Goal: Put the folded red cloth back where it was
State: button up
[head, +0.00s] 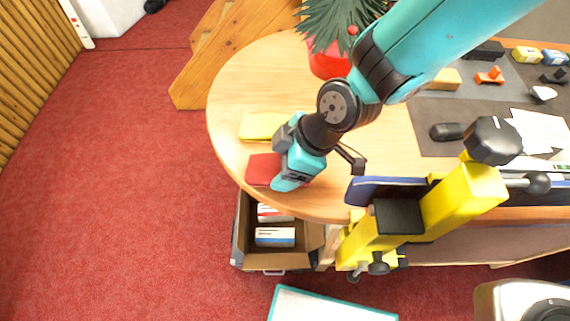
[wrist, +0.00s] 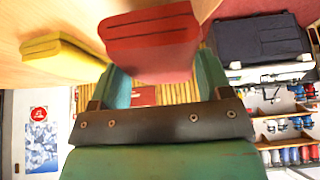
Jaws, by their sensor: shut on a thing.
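The folded red cloth (head: 263,169) is at the left edge of the round wooden table, partly hidden by my gripper in the head view. In the wrist view the red cloth (wrist: 152,42) sits between the two teal fingers. My gripper (wrist: 158,80) is shut on it. In the head view my gripper (head: 284,172) is low over the table's near left part. I cannot tell whether the cloth touches the tabletop. A folded yellow cloth (head: 263,126) lies on the table just behind the red one, apart from it; it also shows in the wrist view (wrist: 62,58).
A red pot with a plant (head: 327,62) stands at the table's back. A yellow clamp-like press (head: 447,203) stands at the right. An open drawer (head: 261,256) with boxes is below the near edge. Bare wood (head: 240,90) lies behind the yellow cloth.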

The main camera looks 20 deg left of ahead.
notch_tip(320, 180, down, 2)
jog(key=shift+f, duration=0.2)
jog(key=o, duration=0.8)
jog(key=b+v, duration=0.2)
jog(key=v, duration=1)
jog(key=shift+b, duration=0.35)
